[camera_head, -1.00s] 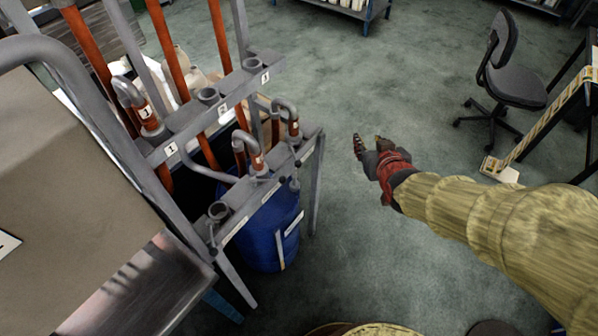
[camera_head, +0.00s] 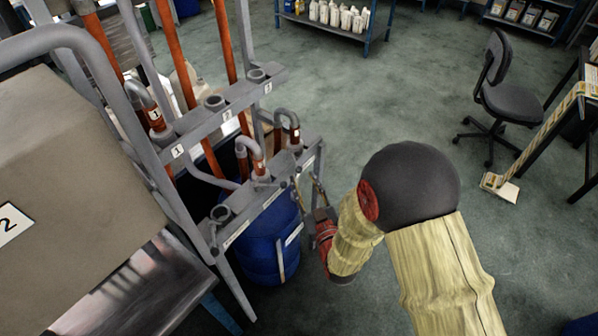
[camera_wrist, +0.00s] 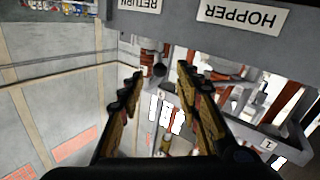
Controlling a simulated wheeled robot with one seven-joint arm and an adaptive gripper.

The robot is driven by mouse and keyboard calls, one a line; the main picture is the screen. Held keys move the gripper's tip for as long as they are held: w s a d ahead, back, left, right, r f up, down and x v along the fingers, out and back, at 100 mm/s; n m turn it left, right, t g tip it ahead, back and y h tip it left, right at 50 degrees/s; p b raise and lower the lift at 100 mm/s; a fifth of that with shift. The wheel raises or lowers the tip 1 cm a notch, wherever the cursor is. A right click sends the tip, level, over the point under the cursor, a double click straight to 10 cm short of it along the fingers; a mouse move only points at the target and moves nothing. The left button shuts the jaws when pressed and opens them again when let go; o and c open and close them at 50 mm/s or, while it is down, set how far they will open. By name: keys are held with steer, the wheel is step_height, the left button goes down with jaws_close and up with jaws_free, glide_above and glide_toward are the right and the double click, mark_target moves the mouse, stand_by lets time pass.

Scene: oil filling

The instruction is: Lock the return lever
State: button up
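My gripper (camera_head: 309,192) is at the right end of the lower grey rail, its fingers pointing up at it. In the wrist view my gripper (camera_wrist: 160,85) is open, with a finger on each side. A dark round knob (camera_wrist: 159,70), which looks like the return lever's end, shows between and beyond the fingertips. No contact is visible. The white RETURN label (camera_wrist: 140,4) is upside down at the top of the wrist view, next to the HOPPER label (camera_wrist: 242,17). In the head view the lever is too small to tell apart from the rail fittings.
A grey pipe rack (camera_head: 225,112) with orange pipes and numbered sockets stands left of my arm. A blue drum (camera_head: 262,240) is under the lower rail. An office chair (camera_head: 503,97) stands at right. The floor (camera_head: 400,85) between is clear.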

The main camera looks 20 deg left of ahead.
mark_target(299, 170)
steer(key=shift+b+x, duration=0.5)
steer(key=shift+x, duration=2.25)
steer(key=c, duration=0.3)
jaws_close()
